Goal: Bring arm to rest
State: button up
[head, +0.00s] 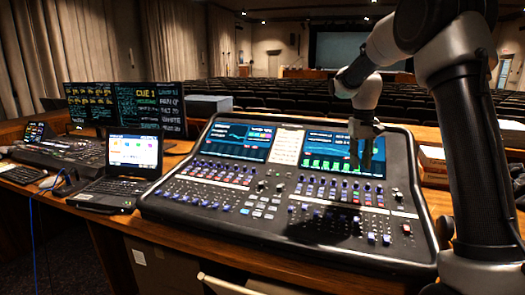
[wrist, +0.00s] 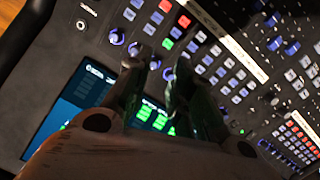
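My gripper (head: 361,160) hangs pointing down over the right half of the large mixing desk (head: 240,225), in front of its right screen (head: 337,152). In the wrist view my gripper (wrist: 160,68) has its two fingers apart, with a narrow gap and nothing between them. Desk knobs and buttons show beyond the fingertips. The fingers look clear of the panel, but the exact height is hard to tell. My arm rises on the right of the head view and bends over towards the desk.
A laptop (head: 133,152) stands left of the desk, with two monitors (head: 125,107) behind it. A smaller console (head: 65,152) is at the far left. Books (head: 433,160) lie right of the desk, close to my arm. Rows of seats fill the hall behind.

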jog(key=s+r+t, duration=0.2)
jog(key=s+r, duration=0.1)
jog(key=s, duration=1.4)
jog(key=s+a+r+t, duration=0.1)
jog(key=s+r, duration=0.3)
jog(key=s, duration=1.4)
jog(key=shift+s+n+t, duration=0.2)
jog(key=shift+n+t, duration=0.1)
jog(key=shift+t, duration=0.6)
